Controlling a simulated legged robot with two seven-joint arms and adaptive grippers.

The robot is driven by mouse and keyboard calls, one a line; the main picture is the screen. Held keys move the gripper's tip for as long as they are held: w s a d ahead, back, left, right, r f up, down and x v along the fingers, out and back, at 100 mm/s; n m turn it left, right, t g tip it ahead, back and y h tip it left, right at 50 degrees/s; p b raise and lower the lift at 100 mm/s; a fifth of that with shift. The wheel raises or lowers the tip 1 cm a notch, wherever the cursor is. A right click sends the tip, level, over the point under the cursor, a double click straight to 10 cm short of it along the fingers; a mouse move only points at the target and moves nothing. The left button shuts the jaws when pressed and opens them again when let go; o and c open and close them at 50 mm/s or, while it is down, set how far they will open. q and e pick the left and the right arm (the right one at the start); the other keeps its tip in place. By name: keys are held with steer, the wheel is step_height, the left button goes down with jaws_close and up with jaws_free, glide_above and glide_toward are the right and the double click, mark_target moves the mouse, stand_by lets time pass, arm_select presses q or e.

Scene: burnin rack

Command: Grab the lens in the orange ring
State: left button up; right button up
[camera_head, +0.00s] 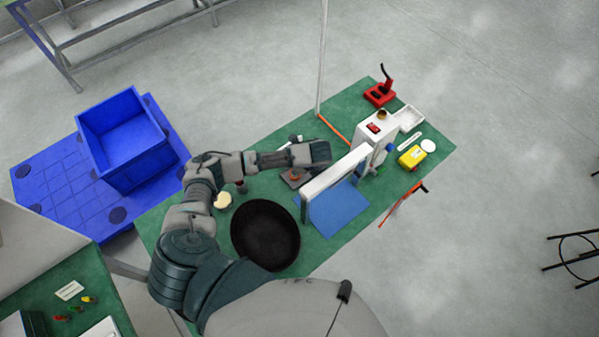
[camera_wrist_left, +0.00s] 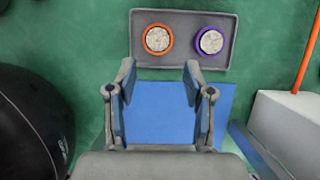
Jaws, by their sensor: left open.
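In the left wrist view, a pale, speckled lens (camera_wrist_left: 157,39) sits in an orange ring (camera_wrist_left: 145,44) on the left side of a small grey tray (camera_wrist_left: 184,44). A similar lens in a purple ring (camera_wrist_left: 198,47) sits to its right on the same tray. My left gripper (camera_wrist_left: 160,72) is open and empty. Its two fingertips lie just below the tray's near edge in that view, apart from both rings. My right gripper is not seen.
A blue mat (camera_head: 338,208) lies beside a white frame (camera_head: 335,172). A black pan (camera_head: 265,235) is on the green table (camera_head: 330,250). A white device (camera_head: 372,130), a yellow box (camera_head: 412,157) and a red stand (camera_head: 379,95) are at the far end. A blue bin (camera_head: 122,130) stands left.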

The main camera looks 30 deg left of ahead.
arm_select(q)
steer(key=x, duration=0.3)
steer(key=shift+s+a+f, duration=0.15)
steer(key=shift+a+f, duration=0.05)
steer(key=shift+a, duration=0.1)
steer(key=x, duration=0.5)
steer(key=shift+d+f, duration=0.1)
steer(key=shift+f, duration=0.1)
steer(key=c, duration=0.5)
